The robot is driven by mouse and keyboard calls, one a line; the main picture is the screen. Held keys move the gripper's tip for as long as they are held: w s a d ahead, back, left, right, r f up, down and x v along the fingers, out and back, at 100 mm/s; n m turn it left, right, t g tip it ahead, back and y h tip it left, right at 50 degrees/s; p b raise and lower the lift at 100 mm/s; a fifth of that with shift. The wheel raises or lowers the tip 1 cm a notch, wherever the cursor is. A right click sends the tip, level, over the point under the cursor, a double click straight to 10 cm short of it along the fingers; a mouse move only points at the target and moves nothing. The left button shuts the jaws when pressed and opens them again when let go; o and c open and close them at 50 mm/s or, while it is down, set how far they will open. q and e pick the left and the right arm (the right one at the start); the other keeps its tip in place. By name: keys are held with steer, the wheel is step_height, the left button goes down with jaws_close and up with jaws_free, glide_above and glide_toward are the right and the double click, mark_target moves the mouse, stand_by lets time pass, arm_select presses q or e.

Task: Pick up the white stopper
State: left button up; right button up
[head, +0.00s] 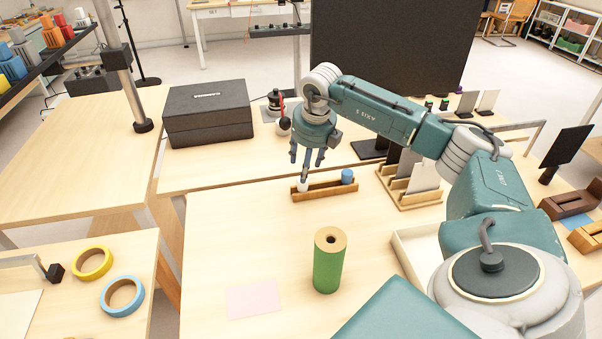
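A small white stopper (303,186) stands at the left end of a low wooden rack (327,190) in the head view. A blue stopper (347,176) stands at the right end of the same rack. My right gripper (306,164) points down above the white stopper, with its fingers spread and nothing between them. One fingertip overlaps the stopper's upper edge in the picture; I cannot tell whether they touch. My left gripper is not in view.
A green cylinder (328,262) stands in front of the rack, with a pink sheet (254,299) beside it. A wooden card holder (411,199) is right of the rack. Behind are a black box (208,113) and a large dark panel (390,50). Table left of the rack is clear.

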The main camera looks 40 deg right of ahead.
mark_target(303, 186)
steer(key=b+x, duration=0.1)
steer(key=x, duration=0.2)
steer(key=shift+w+f, duration=0.15)
steer(key=shift+w, duration=0.1)
steer(key=b+x, duration=0.3)
steer(key=shift+s+d+f, duration=0.2)
steer(key=shift+d+f, duration=0.05)
steer(key=shift+f, duration=0.05)
steer(key=shift+w+f+b, duration=0.15)
steer(key=shift+f+b, duration=0.15)
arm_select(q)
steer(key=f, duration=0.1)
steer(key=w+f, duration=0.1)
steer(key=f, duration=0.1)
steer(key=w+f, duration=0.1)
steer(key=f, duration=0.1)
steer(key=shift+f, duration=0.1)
arm_select(e)
steer(key=shift+w, duration=0.1)
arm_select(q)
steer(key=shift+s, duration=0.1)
arm_select(e)
steer(key=shift+c, duration=0.5)
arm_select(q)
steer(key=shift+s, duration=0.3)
arm_select(e)
steer(key=shift+r, duration=0.1)
steer(key=c, duration=0.9)
